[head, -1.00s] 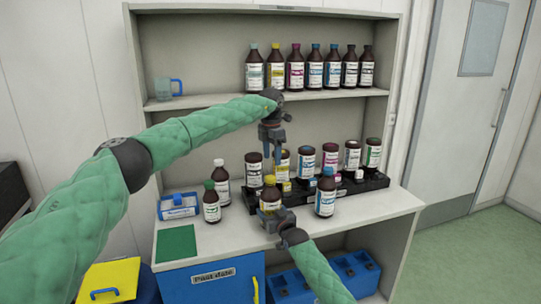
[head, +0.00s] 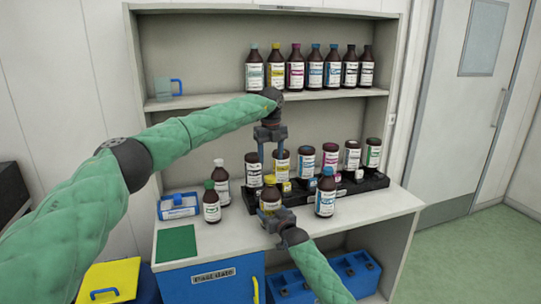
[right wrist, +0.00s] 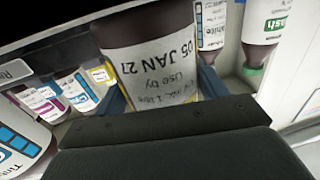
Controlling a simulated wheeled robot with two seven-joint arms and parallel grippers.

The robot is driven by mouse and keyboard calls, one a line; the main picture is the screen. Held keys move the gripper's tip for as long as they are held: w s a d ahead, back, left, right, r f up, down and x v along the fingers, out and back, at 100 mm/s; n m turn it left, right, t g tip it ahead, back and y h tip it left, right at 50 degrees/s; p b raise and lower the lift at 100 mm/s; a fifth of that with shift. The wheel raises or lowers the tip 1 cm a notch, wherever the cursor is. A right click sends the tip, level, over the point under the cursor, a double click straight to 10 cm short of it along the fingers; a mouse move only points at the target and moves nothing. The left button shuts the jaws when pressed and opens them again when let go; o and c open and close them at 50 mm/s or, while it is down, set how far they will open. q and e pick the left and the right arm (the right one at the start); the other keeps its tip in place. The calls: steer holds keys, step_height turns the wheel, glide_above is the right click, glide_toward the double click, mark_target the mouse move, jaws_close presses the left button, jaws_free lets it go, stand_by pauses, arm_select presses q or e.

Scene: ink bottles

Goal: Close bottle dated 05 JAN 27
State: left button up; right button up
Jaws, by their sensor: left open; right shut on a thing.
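The brown bottle dated 05 JAN 27 (head: 269,201) stands near the front edge of the counter. Its upside-down date label (right wrist: 150,62) fills the upper middle of the right wrist view. My right gripper (head: 275,217) is shut on its body from the front right. A yellow cap (head: 269,180) shows at the bottle's top; I cannot tell whether it is tight. My left gripper (head: 272,158) is above, pointing down, its jaws open and spread to either side over the cap. The bottle's top is out of the right wrist view.
A black rack (head: 374,183) with several bottles stands behind. A blue-capped bottle (head: 325,197) is close on the right. Green-capped (head: 211,206) and white-capped (head: 221,181) bottles and a blue-and-white box (head: 178,207) stand left. The green mat (head: 176,243) is bare.

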mark_target(270, 177)
arm_select(q)
steer(key=n, duration=0.5)
steer(key=shift+n, duration=0.4)
steer(key=n, duration=0.6)
steer(key=shift+a, duration=0.1)
steer(key=shift+f, duration=4)
steer(key=c, duration=1)
steer(key=shift+c, duration=0.2)
